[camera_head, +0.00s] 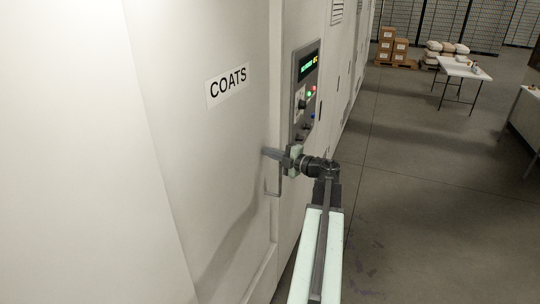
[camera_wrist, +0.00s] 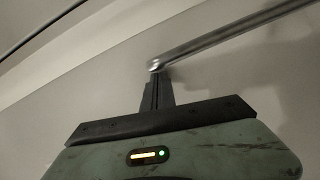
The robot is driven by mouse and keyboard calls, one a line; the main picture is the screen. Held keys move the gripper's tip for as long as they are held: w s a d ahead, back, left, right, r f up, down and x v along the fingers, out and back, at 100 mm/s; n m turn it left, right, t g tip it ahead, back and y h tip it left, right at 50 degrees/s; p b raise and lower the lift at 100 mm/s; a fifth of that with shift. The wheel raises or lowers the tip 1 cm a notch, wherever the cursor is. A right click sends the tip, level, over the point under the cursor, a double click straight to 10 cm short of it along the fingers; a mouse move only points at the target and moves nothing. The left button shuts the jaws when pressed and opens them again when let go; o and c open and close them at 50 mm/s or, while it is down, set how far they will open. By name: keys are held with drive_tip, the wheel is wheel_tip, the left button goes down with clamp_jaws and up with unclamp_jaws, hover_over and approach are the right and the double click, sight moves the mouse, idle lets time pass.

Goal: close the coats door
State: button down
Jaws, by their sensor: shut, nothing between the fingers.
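The coats door (camera_head: 215,140) is a large pale panel with a black-lettered COATS label at the left in the head view. A metal bar handle (camera_head: 280,185) sits on its right side. My gripper (camera_head: 268,153) is at the top of this handle, with its fingers pointing left toward the door. In the wrist view my gripper (camera_wrist: 156,85) has its fingers together, and the handle bar (camera_wrist: 225,38) runs up and right from just beyond the fingertips. I cannot tell whether the fingers touch the handle or the door. The door looks flush or nearly flush with the cabinet.
A control panel (camera_head: 305,90) with a green display and buttons is on the cabinet just right of the door. Open grey floor (camera_head: 430,200) lies to the right. A white table (camera_head: 462,68), boxes (camera_head: 393,47) and sacks (camera_head: 447,48) stand farther back.

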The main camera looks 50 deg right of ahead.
drive_tip(key=d, duration=0.1)
drive_tip(key=w+d, duration=0.1)
drive_tip(key=d, duration=0.2)
drive_tip(key=shift+w+d, duration=0.25)
drive_tip(key=shift+d, duration=0.05)
drive_tip(key=shift+s+r, duration=0.1)
drive_tip(key=shift+r, duration=0.05)
drive_tip(key=shift+a, duration=0.1)
drive_tip(key=p, duration=0.1)
approach(267, 143)
drive_tip(key=s+a, duration=0.4)
drive_tip(key=s, duration=0.1)
drive_tip(key=shift+d+r, duration=0.1)
drive_tip(key=shift+r, duration=0.25)
